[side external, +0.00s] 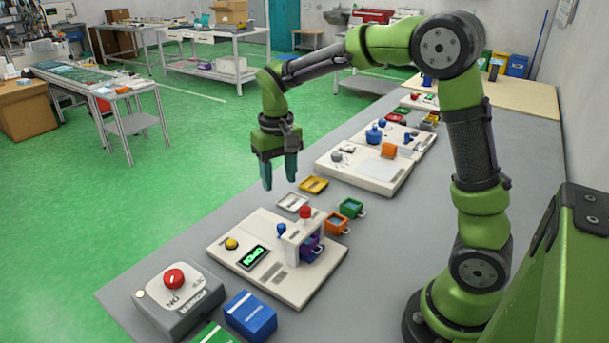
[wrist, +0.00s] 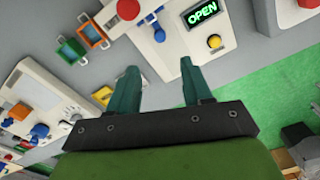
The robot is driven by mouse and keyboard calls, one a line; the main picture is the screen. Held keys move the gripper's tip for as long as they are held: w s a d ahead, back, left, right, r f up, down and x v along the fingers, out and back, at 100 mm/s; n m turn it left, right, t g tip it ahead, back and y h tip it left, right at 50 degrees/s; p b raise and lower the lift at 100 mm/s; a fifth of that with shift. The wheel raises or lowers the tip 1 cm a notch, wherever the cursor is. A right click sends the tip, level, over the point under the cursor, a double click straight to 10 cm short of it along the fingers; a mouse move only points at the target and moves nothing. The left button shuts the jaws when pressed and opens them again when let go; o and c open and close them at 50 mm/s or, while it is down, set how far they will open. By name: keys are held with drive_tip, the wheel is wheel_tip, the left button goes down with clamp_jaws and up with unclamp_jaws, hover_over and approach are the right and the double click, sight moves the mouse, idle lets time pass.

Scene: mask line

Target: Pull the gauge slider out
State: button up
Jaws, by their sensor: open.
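My gripper (side external: 279,178) is open and empty, hanging above the left edge of the grey bench. Its two teal fingers (wrist: 158,68) are apart in the wrist view. No part is clearly recognisable as the gauge slider. The near white board (side external: 232,248) carries a yellow button (side external: 231,244), a lit green display (side external: 253,257), a blue knob (side external: 281,229) and a red knob (side external: 305,212) on a white bridge. The display (wrist: 202,12) reads OPEN in the wrist view. A second white board (side external: 378,180) farther back has a grey knob (side external: 336,157) and an orange block (side external: 389,150).
Small trays, including yellow (side external: 314,185), white (side external: 293,202), green (side external: 351,208) and orange (side external: 336,224) ones, lie between the boards. A red-button box (side external: 178,302) and a blue box (side external: 251,316) stand at the near end. Open space surrounds my fingers.

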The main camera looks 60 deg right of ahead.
sight(281, 225)
wheel_tip(281, 225, down, 13)
drive_tip(key=shift+f, duration=0.1)
drive_tip(key=shift+c, duration=0.5)
clamp_jaws()
